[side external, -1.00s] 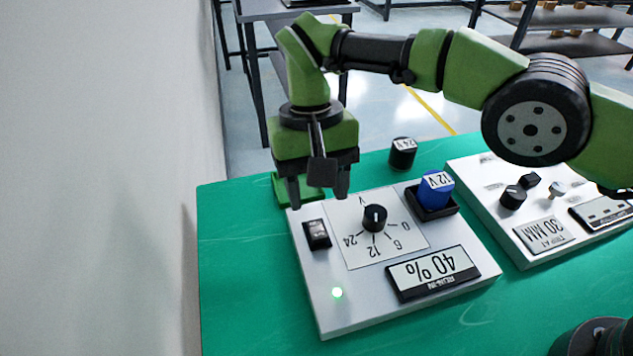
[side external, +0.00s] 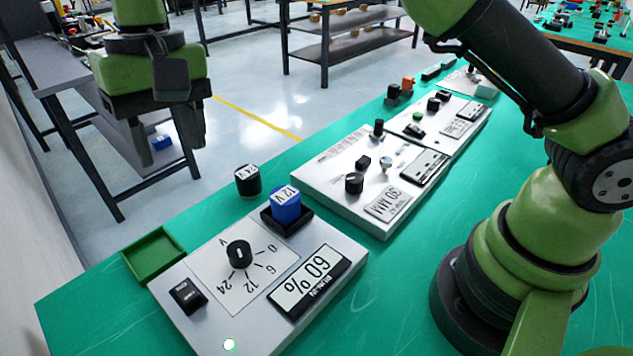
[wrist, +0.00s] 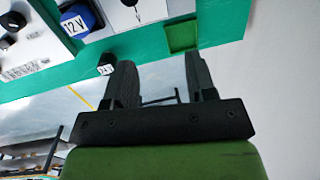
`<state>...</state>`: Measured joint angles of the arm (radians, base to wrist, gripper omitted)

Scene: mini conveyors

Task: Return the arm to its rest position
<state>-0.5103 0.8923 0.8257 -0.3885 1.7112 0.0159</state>
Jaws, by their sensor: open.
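My gripper (side external: 165,148) hangs at the upper left of the side view, fingers pointing down, open and empty. It is up above the bench, apart from the control panel (side external: 205,318). In the wrist view the two fingers (wrist: 160,78) stand apart with nothing between them. My upper arm reaches out of the top of the side view, so part of it is hidden.
A blue 12 V block (side external: 286,207) sits in a black socket on the panel. A black 24 V block (side external: 248,181) stands behind it. An empty green tray (side external: 153,256) lies at the left. More panels (side external: 330,190) extend right. Shelving (side external: 350,45) stands behind.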

